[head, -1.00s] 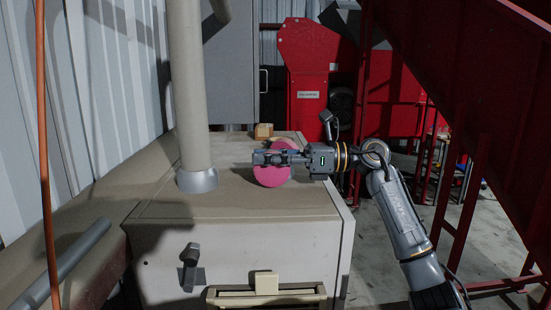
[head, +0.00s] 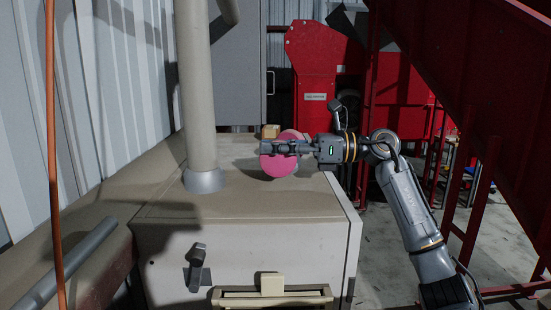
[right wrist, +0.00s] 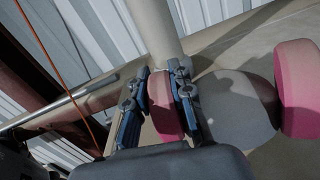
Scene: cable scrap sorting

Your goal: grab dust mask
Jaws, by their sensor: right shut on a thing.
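The dust mask (head: 280,167) shows as a pink disc over the beige cabinet top in the head view. In the right wrist view it has two pink round filters, one of them (right wrist: 298,88) at the right edge, and a grey body (right wrist: 236,105) between them. My right gripper (head: 270,148) reaches in from the right and is shut on the mask. In the wrist view its blue-grey fingers (right wrist: 160,98) pinch the near pink filter from both sides. The mask appears slightly above the cabinet top, but the gap is hard to judge. My left gripper is not in view.
A thick beige post (head: 197,90) rises from the cabinet top (head: 225,205) left of the mask. An orange cable (head: 53,150) hangs at the left. Red machinery (head: 318,75) stands at the back and right.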

